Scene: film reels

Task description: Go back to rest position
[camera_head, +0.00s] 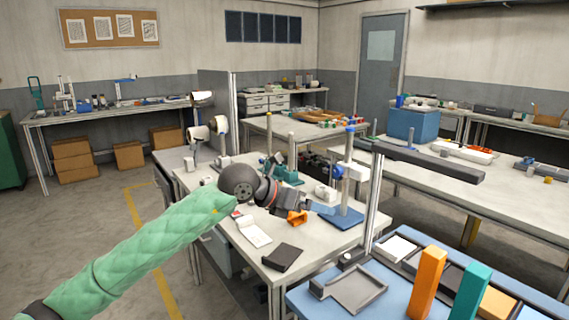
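My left arm, in a green quilted sleeve, reaches in from the lower left and ends in a dark round wrist. My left gripper (318,209) is over the middle workbench (222,260), pointing right. Its fingers are small and blend with things behind them, so I cannot tell whether it is open or shut, or holds anything. An orange part (297,217) shows just below it; I cannot tell if they touch. My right arm and gripper are not in view. No film reel can be clearly made out.
A stand with a blue base (337,218) is close right of the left gripper. A white pad (254,231) and a dark box (282,257) lie on the bench. An orange block (427,283) and a teal block (471,291) stand at lower right. The left floor is open.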

